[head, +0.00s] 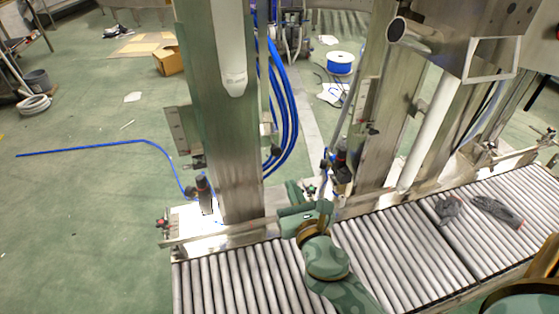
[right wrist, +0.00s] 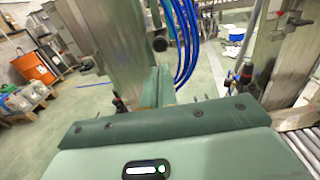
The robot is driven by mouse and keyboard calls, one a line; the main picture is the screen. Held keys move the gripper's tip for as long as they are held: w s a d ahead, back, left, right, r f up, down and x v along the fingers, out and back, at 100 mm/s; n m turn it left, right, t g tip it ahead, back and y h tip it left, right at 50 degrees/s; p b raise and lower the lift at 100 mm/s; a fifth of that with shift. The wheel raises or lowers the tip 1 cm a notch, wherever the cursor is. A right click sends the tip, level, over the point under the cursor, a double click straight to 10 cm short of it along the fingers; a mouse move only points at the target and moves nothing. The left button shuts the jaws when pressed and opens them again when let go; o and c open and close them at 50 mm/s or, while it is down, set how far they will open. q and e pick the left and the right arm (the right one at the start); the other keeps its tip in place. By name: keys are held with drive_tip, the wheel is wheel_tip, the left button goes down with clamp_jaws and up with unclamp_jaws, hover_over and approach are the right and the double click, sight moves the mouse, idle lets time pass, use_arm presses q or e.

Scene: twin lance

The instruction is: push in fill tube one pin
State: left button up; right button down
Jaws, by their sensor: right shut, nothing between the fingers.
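My right gripper (head: 293,188) is in the head view, above the back rail of the roller conveyor and just right of the thick steel column (head: 232,150). Its green fingers (right wrist: 158,86) are shut with nothing between them and point at the column and hoses in the right wrist view. A dark round knob (right wrist: 160,44) shows just beyond the fingertips, apart from them in the picture. A small dark knob (head: 275,152) also shows beside the column in the head view. I cannot tell which part is the pin. A white fill tube (head: 233,50) hangs before the column. My left gripper is out of view.
Blue hoses (head: 285,100) run down behind the column. Black regulators (head: 204,190) stand near the back rail (head: 225,232). A second white tube (head: 432,130) is farther right. Grey gloves (head: 495,210) lie on the rollers (head: 390,255). Green floor is open at left.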

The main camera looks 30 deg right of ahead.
sight(278, 152)
drive_tip(key=b+x, duration=0.1)
drive_tip(key=x, duration=0.8)
drive_tip(key=shift+w+d+f+b, duration=0.1)
drive_tip(key=shift+w+f+b, duration=0.05)
drive_tip(key=shift+w+b, duration=0.2)
drive_tip(key=shift+w, duration=0.2)
drive_tip(key=shift+x, duration=1.1)
drive_tip(key=shift+w+d+r, duration=0.1)
drive_tip(key=shift+w+r, duration=0.05)
drive_tip(key=shift+r, duration=0.15)
